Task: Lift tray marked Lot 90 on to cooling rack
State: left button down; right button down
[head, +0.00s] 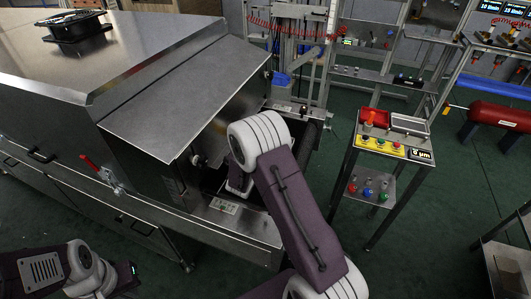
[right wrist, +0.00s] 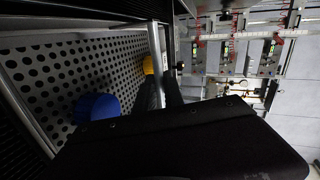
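In the right wrist view a grey perforated tray or plate (right wrist: 75,62) lies inside a dark frame, with a rounded blue thing (right wrist: 97,107) and a smaller yellow thing (right wrist: 148,65) at it. I read no Lot 90 mark. The dark fingers of my right gripper (right wrist: 160,92) are close on both sides of an upright metal bar (right wrist: 155,45); whether they grip it I cannot tell. In the head view my right arm reaches into the dryer's mouth (head: 212,180) and its gripper is hidden. My left gripper (head: 131,271) is low at the left, dark and unclear, apart from the dryer.
The steel tunnel dryer (head: 150,85) fills the left, with a red-handled clamp (head: 92,165) on its side. A small stand (head: 395,145) with coloured items is right of my right arm. A metal frame (head: 300,50) stands behind.

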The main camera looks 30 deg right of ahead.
notch_tip(320, 180, up, 4)
jog(key=shift+f+p, duration=0.25)
jog(key=shift+p, duration=0.2)
jog(key=shift+r, duration=0.35)
jog(key=s+d+r+b, duration=0.2)
jog(key=s+r, duration=0.4)
jog(key=s, duration=0.5)
jog(key=shift+s+r, duration=0.2)
jog(key=shift+r, duration=0.15)
jog(key=shift+d, duration=0.1)
